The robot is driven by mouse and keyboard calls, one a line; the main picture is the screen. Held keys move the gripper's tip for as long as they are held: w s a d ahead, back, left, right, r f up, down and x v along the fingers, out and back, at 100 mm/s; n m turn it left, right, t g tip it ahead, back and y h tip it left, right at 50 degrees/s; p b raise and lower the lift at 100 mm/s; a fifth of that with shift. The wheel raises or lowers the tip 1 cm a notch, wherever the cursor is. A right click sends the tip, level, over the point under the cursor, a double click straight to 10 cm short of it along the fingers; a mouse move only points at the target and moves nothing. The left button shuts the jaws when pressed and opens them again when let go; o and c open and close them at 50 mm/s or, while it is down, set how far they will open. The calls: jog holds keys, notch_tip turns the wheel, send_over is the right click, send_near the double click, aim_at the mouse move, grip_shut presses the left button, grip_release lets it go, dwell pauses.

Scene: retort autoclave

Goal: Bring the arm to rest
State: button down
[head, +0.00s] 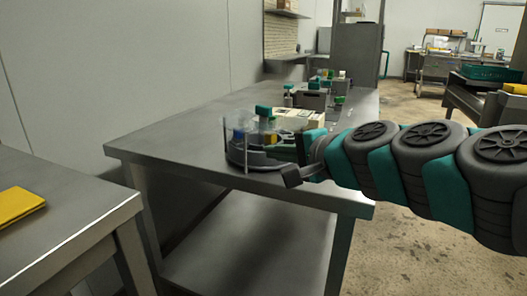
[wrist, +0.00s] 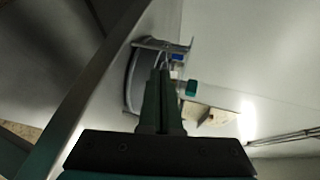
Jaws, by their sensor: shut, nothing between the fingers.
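My arm (head: 400,165), with dark grey joints and teal links, reaches in from the right over the front end of the steel table (head: 175,150). My gripper (wrist: 160,76) is shut and empty. In the wrist view its dark fingers point at a round grey device (wrist: 133,85) with a clear shield. The device (head: 236,153) also shows in the head view, near the table's front edge, partly hidden behind my gripper. I cannot tell whether the fingertips touch it.
A cream box (head: 298,119) and a bottle with a teal cap (head: 288,90) stand behind the device, with a grey bin (head: 310,100) farther back. A yellow item (head: 18,205) lies on the left table (head: 70,235). The steel table's left part is clear.

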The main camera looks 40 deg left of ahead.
jog(key=shift+v, duration=1.8)
jog(key=s+d+f+n+g+h, duration=0.15)
jog(key=s+d+f+h, duration=0.3)
jog(key=d+f, duration=0.7)
jog(key=s+d+f+n+g+h, duration=0.1)
jog(key=s+d+f+n+h, duration=0.3)
jog(key=d+f, duration=0.75)
jog(key=s+d+f+m+g+h, duration=0.1)
jog(key=s+d+f+g+h, duration=0.1)
jog(key=s+d, duration=0.4)
jog(key=s+d+f+g+h, duration=0.2)
jog(key=s+d, duration=0.4)
jog(key=d, duration=0.6)
notch_tip(320, 180, down, 3)
jog(key=shift+r+m+h, duration=0.25)
jog(key=shift+m+h, duration=0.1)
jog(key=shift+h, duration=0.3)
jog(key=shift+s, duration=0.1)
